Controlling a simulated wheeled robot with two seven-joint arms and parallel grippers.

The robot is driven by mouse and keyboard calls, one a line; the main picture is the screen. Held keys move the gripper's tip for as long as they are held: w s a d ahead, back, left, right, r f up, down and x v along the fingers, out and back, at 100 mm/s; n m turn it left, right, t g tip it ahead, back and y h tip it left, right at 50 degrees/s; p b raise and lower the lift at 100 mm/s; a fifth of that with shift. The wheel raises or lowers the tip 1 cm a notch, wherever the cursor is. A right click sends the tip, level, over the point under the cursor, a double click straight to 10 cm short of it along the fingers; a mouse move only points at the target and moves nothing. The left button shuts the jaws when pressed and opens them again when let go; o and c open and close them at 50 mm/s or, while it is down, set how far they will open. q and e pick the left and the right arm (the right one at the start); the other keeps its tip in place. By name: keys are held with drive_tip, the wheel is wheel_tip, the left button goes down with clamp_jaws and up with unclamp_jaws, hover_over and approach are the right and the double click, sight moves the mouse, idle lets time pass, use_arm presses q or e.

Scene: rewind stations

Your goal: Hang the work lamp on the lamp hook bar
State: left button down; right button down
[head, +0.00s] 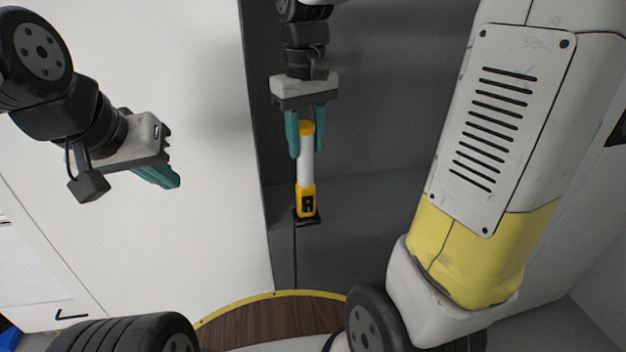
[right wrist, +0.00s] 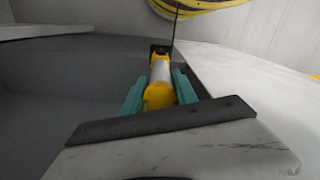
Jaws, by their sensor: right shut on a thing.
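The work lamp (head: 305,165) has a white tube, yellow ends and a black piece at its lower end, with a thin dark cable running down from it. My right gripper (head: 306,135) comes in from the top and is shut on the lamp near its upper yellow end. In the right wrist view the lamp (right wrist: 160,75) lies between the teal fingers of my right gripper (right wrist: 160,92), yellow end towards the camera. My left gripper (head: 160,180) is at the left, away from the lamp; its fingers overlap, so its opening is unclear. I cannot make out the lamp hook bar.
A dark grey recess (head: 375,150) lies behind the lamp. A white panel (head: 215,215) stands to its left. A wooden surface with a yellow rim (head: 265,322) is below. A black handle (head: 72,316) is at lower left. A yellow-and-black banded thing (right wrist: 195,5) shows at the wrist view's top.

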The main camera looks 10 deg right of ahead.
drive_tip(key=shift+w, duration=0.15)
drive_tip(key=w+d+f, duration=0.2)
drive_tip(key=w+d, duration=0.1)
drive_tip(key=w, duration=0.4)
drive_tip(key=w+d+f, duration=0.2)
drive_tip(key=w+d, duration=0.2)
drive_tip(key=w, duration=0.3)
drive_tip(key=shift+f, duration=0.3)
drive_tip(key=shift+d+f, duration=0.1)
drive_tip(key=shift+f, duration=0.05)
drive_tip(key=c, duration=1)
unclamp_jaws()
drive_tip(key=shift+f, duration=0.1)
drive_tip(key=shift+o, duration=0.2)
